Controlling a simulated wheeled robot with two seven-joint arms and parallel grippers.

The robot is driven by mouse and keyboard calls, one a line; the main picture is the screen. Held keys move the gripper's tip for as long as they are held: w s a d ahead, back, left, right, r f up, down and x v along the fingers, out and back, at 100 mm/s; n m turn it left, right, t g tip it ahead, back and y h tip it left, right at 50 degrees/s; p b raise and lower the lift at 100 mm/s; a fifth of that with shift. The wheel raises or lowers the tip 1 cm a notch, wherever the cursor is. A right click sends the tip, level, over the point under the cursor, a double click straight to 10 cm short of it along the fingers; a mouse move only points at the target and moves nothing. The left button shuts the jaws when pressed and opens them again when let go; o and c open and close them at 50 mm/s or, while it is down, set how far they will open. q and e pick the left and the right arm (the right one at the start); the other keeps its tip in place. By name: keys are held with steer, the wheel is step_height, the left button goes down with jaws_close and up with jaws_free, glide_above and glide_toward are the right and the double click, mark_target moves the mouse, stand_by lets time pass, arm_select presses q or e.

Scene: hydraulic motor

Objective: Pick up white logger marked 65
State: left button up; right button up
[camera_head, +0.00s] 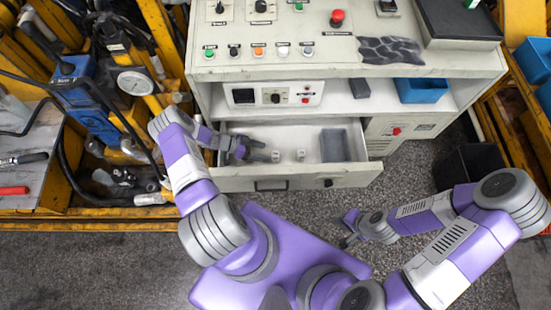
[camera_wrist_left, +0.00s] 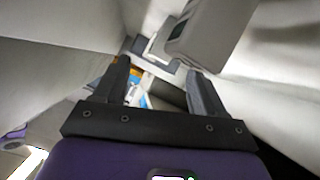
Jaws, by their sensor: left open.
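Two small whitish objects lie in the open drawer (camera_head: 300,183), a left one (camera_head: 276,156) and a right one (camera_head: 300,155). They may be loggers; no number 65 is readable on either. My left gripper (camera_head: 267,150) is inside the drawer, open, just left of the left one. In the left wrist view its fingers (camera_wrist_left: 160,72) are apart with nothing gripped between them. A grey-white block (camera_wrist_left: 208,32) shows beyond the right finger; I cannot tell what it is. My right gripper (camera_head: 348,229) is over the floor in front of the drawer; its jaw opening is unclear.
A dark grey tray (camera_head: 335,146) sits at the drawer's right. The shelf above holds a control box (camera_head: 277,94) and a blue bin (camera_head: 422,90). Yellow framing with a gauge (camera_head: 135,83) and hoses stands at left. A black bin (camera_head: 467,168) stands at right.

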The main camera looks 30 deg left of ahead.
mark_target(275, 153)
arm_select(q)
steer(key=x, duration=0.7)
steer(key=shift+w+b, duration=0.2)
steer(key=shift+b, duration=0.2)
steer(key=shift+c, duration=0.5)
steer(key=c, duration=1.1)
